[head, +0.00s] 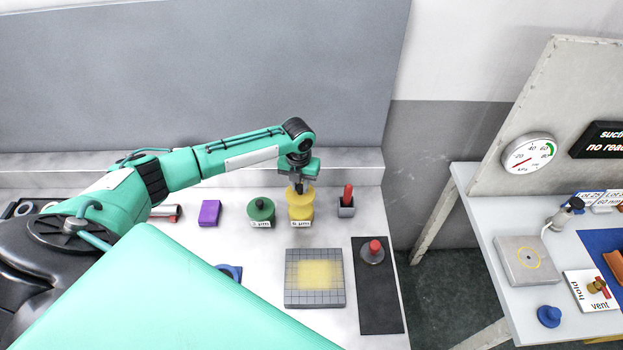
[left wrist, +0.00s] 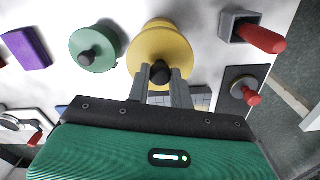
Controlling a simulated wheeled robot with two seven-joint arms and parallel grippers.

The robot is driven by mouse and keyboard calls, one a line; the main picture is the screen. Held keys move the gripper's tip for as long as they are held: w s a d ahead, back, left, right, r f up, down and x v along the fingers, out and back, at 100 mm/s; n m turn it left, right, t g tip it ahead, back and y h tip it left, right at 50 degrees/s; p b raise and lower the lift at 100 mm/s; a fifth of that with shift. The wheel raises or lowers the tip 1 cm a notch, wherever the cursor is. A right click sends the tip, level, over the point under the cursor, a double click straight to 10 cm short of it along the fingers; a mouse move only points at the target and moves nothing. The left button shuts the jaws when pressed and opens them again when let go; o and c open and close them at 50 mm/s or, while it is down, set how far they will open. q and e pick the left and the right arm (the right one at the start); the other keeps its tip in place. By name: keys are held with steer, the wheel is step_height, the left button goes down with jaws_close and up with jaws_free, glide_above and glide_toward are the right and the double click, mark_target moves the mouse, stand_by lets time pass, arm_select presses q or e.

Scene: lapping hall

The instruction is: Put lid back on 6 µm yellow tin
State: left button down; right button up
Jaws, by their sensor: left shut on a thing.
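The yellow tin (head: 300,214) with a "6 µm" label stands on the light bench, to the right of the green tin. My left gripper (head: 299,187) points down over it. It is shut on the black knob (left wrist: 160,73) of the yellow lid (left wrist: 160,42). The lid is right over the tin's mouth in the head view. I cannot tell whether it rests fully on the rim or sits slightly above it. My right gripper is not in view.
The green tin (head: 261,211) with its black knob stands close on the left, a purple block (head: 209,213) beyond it. A grey holder (head: 346,210) with a red handle stands close on the right. In front are a gridded plate (head: 315,300) and a black mat (head: 380,310).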

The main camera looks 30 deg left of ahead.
mark_target(300, 194)
arm_select(q)
steer(key=shift+f+b, duration=2.1)
steer(key=shift+f, duration=0.25)
steer(key=shift+f+b, duration=0.35)
steer(key=shift+f, duration=0.5)
steer(key=shift+s+p, duration=0.1)
steer(key=shift+p, duration=0.25)
steer(key=shift+f, duration=0.15)
stand_by(0.5)
steer(key=c, duration=0.7)
jaws_free()
steer(key=shift+p, duration=0.3)
